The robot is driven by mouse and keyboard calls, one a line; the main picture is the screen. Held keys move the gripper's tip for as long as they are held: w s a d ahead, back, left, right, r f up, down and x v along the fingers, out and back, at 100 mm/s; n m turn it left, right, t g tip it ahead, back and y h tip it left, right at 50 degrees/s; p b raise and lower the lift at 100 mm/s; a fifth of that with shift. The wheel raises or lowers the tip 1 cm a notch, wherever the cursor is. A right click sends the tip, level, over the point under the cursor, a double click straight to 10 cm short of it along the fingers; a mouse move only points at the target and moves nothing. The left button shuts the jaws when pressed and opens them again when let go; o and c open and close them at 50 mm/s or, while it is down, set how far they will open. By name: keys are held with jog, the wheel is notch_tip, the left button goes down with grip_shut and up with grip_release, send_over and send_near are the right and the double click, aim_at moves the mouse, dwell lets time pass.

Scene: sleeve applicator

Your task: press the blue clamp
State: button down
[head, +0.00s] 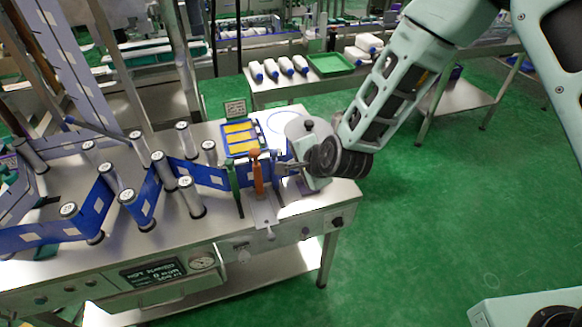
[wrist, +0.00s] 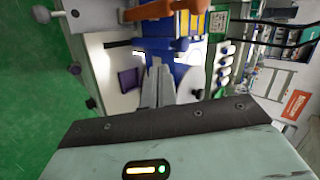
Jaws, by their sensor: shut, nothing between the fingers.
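My gripper (head: 284,168) is shut and empty at the right end of the machine table, just right of the orange-handled clamp (head: 257,172). In the wrist view, its closed fingers (wrist: 156,68) point toward a blue part (wrist: 188,52) beyond them, and the orange handle (wrist: 150,14) crosses the top. A blue upright part (head: 268,168) stands just right of the orange handle; I cannot tell whether it is the blue clamp or part of the blue film. A green-handled clamp (head: 233,178) stands left of the orange one. Whether my fingertips touch the blue part is unclear.
Blue film (head: 145,196) winds around several metal rollers on the table (head: 200,226). A blue tray with yellow strips (head: 240,138) lies behind the clamps.

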jog(key=b+v, duration=0.1)
jog(key=v, duration=0.5)
jog(key=shift+s+b, duration=0.2)
jog(key=shift+b, duration=0.1)
jog(key=shift+r, duration=0.1)
jog(key=s+d+r+n+g+h+b, duration=0.1)
jog(key=s+d+r+n+g, duration=0.1)
jog(key=s+n, duration=0.4)
jog(key=s+d+r+n+g+h+b, duration=0.1)
jog(key=s+d+r+n+g+h, duration=0.1)
jog(key=s+n, duration=0.5)
jog(key=s+d+r+n+g+h+b, duration=0.1)
jog(key=s+d+r+n+g, duration=0.3)
jog(key=s, duration=0.8)
jog(key=n, duration=0.2)
jog(key=shift+d+n, duration=0.3)
jog(key=shift+d, duration=0.05)
